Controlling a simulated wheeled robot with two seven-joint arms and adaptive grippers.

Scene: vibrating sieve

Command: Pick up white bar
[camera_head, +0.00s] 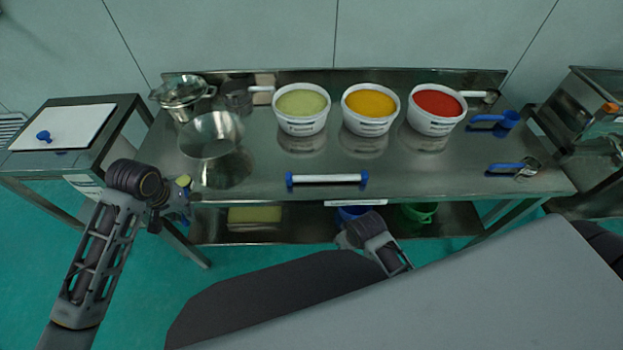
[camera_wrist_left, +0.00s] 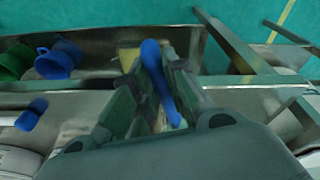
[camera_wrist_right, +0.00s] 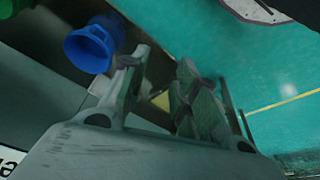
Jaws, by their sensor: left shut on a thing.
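The white bar (camera_head: 328,179) has blue ends and lies level near the front edge of the steel table. Its nearer end appears to be the blue piece (camera_wrist_left: 32,114) at the left of the left wrist view. My left gripper (camera_head: 181,192) is at the table's front left, well to the left of the bar. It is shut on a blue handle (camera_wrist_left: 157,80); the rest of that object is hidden. My right gripper (camera_wrist_right: 165,75) is open and empty. In the head view it (camera_head: 350,233) is low in front of the table, below the bar.
The steel table (camera_head: 260,170) carries three tubs, green (camera_head: 302,102), yellow (camera_head: 370,104) and red (camera_head: 437,103), at the back. A metal bowl (camera_head: 210,135) stands left. Blue-handled scoops (camera_head: 505,167) lie right. Blue (camera_wrist_right: 90,48) and green (camera_head: 420,212) buckets sit on the lower shelf.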

